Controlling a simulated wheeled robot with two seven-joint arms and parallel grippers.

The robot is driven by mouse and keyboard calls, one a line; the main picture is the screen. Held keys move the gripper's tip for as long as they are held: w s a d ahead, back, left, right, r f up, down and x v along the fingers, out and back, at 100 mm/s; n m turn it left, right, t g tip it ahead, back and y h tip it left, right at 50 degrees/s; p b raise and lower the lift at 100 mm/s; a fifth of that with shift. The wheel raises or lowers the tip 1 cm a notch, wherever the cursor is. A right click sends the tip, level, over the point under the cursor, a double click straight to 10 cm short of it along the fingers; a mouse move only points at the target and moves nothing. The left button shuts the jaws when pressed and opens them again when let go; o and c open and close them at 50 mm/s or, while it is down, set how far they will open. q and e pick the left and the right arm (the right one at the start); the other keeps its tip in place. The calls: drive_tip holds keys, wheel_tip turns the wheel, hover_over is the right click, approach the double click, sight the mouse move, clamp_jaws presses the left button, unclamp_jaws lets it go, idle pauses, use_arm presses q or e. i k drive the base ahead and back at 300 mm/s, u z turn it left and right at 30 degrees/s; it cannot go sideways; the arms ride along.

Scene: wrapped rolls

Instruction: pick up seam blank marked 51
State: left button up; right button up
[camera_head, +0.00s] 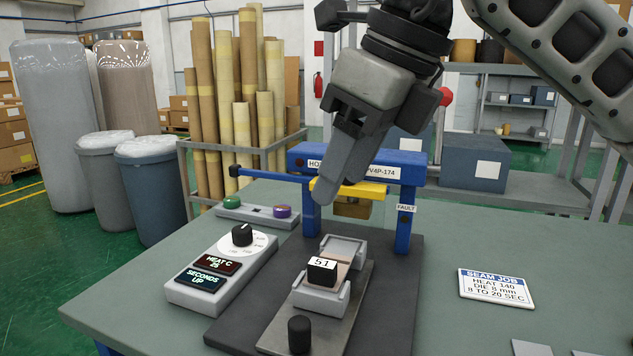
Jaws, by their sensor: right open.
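The seam blank marked 51 (322,273) is a small block with a dark front and a white label reading 51. It sits in a light grey cradle (338,300) on a sliding plate (310,330) of the hot press. My right gripper (328,197) points down above and behind the blank, clear of it, in front of the press's blue frame (405,205). It is open and empty; its fingers overlap in this view, so the gap is hard to see. My left gripper is out of view.
A control box with a dial (222,270) stands left of the press. A black knob (299,334) rises at the plate's front. A button bar (255,212) lies behind. A seam job card (496,288) lies right. The green bench (440,325) between press and card is clear.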

sight(327, 272)
drive_tip(key=k, duration=1)
